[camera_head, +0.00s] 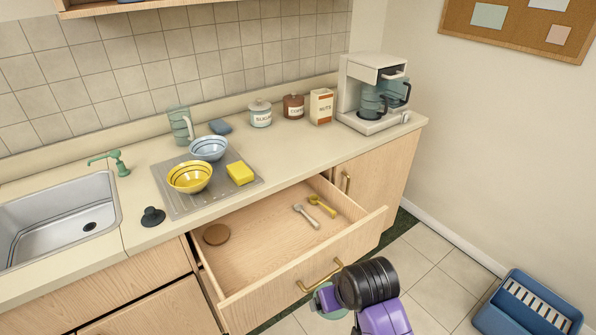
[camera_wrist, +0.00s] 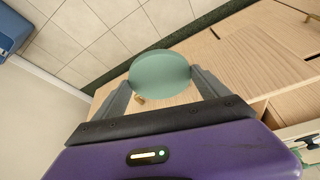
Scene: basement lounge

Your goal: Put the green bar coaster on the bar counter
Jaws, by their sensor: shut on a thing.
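The green coaster (camera_wrist: 160,75) is a flat, round, pale green disc. My gripper (camera_wrist: 163,92) is shut on it, with one dark finger at each side of the disc. In the head view my gripper (camera_head: 327,299) is in front of the open drawer, below the counter top, and my wrist hides part of the coaster. The beige counter (camera_head: 285,152) runs along the tiled wall, with a clear stretch between the drying mat and the coffee machine.
The open drawer (camera_head: 260,251) juts out below the counter and holds a brown round coaster (camera_head: 216,234) and two small utensils. A drying mat (camera_head: 180,207) with bowls and a yellow sponge, a black stopper (camera_head: 153,216), canisters and a coffee machine (camera_head: 372,95) occupy the counter. A blue crate (camera_head: 527,307) stands on the floor.

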